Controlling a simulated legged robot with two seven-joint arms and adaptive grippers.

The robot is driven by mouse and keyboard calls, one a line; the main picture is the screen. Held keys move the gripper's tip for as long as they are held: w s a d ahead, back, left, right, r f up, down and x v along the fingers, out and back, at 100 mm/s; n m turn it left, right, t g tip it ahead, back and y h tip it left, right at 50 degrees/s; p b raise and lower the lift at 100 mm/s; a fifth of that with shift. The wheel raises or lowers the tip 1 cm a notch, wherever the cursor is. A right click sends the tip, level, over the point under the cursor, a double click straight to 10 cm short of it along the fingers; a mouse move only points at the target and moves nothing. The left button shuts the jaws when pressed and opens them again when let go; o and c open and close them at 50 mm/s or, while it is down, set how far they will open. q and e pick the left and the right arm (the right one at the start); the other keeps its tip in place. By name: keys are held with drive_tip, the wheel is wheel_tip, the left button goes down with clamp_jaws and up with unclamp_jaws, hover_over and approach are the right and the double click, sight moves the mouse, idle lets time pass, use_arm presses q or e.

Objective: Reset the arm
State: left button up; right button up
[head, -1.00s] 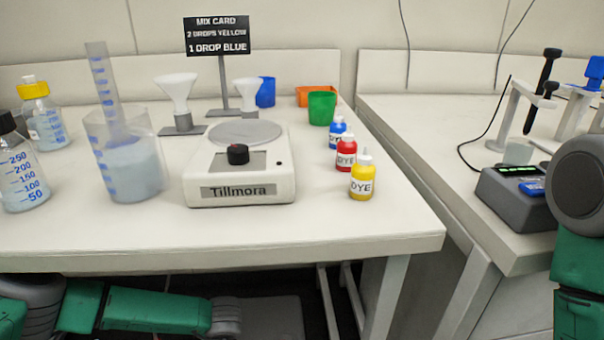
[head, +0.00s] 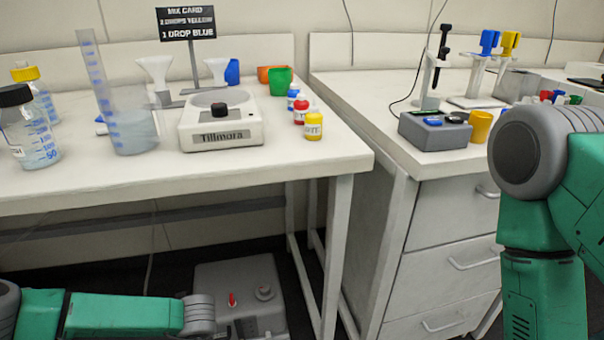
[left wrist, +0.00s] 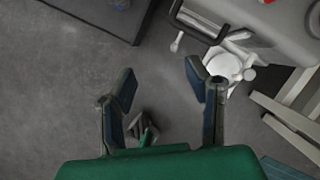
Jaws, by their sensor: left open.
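My left arm (head: 110,313) is low at the bottom left of the head view, below the level of the bench top. In the left wrist view my left gripper (left wrist: 165,88) is open, its two dark fingers apart with grey floor between them. It holds nothing. My right arm (head: 545,230) stands at the right edge of the head view; its gripper is out of the picture.
A white bench (head: 200,176) holds bottles, a beaker, a Tillmora stirrer (head: 220,122) and dye bottles (head: 313,125). A drawer bench (head: 440,240) stands right. A grey container (head: 240,285) is on the floor under the bench. In the left wrist view, white fittings (left wrist: 225,65) lie near the right finger.

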use_arm(q)
drive_tip(key=s+d+r+m+t+h+p, duration=0.15)
drive_tip(key=s+d+r+m, duration=0.3)
drive_tip(key=d+m, duration=0.5)
drive_tip(key=s+d+r+m+t+h+p, duration=0.1)
drive_tip(key=s+d+r+m+h+p, duration=0.15)
drive_tip(key=s+d+m, duration=0.65)
drive_tip(key=s+a+r+m+g+p, duration=0.2)
drive_tip(key=s+a+r+m, duration=0.3)
drive_tip(key=m, duration=0.9)
drive_tip(key=s+a+r+m+g+p, duration=0.1)
drive_tip(key=s+a+r+m, duration=0.5)
drive_tip(key=a+m, duration=0.8)
drive_tip(key=s+g, duration=0.1)
drive_tip(key=s, duration=0.2)
drive_tip(key=shift+s+a+g+p, duration=0.15)
drive_tip(key=shift+s+g+p, duration=0.15)
drive_tip(key=shift+g+p, duration=0.1)
drive_tip(key=shift+w, duration=0.1)
